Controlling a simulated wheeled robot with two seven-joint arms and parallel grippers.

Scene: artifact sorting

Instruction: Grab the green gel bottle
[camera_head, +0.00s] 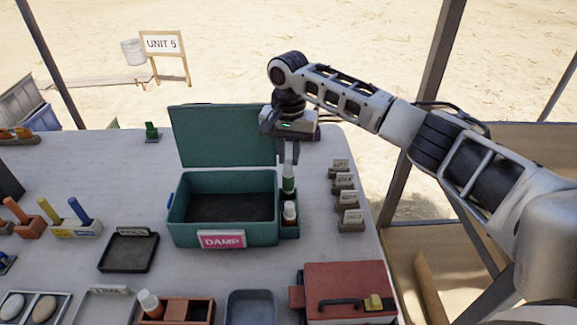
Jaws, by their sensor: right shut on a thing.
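The green gel bottle (288,184) stands upright at the right side of the teal box, in or just above a narrow side holder (291,231). My right gripper (288,162) points down from above and is shut on the top of this bottle. Whether the bottle's base touches the holder cannot be told. A second bottle (289,213), with a white cap, stands in the holder just in front of it. My left gripper is not in view.
The open teal box (180,222) labelled DAMP is empty, its lid (222,135) raised behind it. Several small label stands (345,182) line the right. A red case (350,280) sits front right. A black tray (128,252) and colored tools (79,209) lie left.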

